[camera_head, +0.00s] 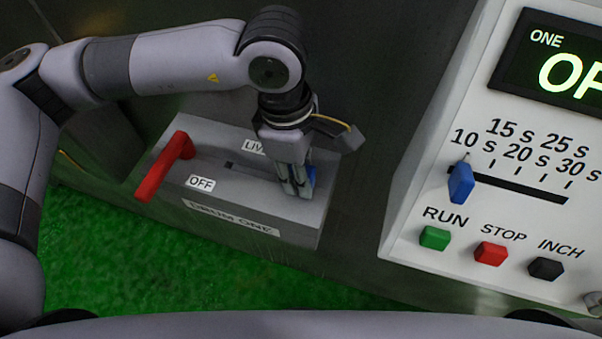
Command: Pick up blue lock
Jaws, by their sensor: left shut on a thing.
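The blue lock (310,183) is at the right end of the grey switch box labelled DRUM ONE (290,228). Only a small blue part of it shows; the fingers hide the rest. My left gripper (297,188) points down over the box and is shut on the lock. I cannot tell whether the lock touches the box top. My right gripper is not in view.
A red lever (165,166) stands at the left of the box, near the OFF label. A white control panel (410,215) on the right has a blue slider (461,183), a green RUN button (435,238), a red STOP button (491,253) and a black INCH button (546,267). Green floor lies below.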

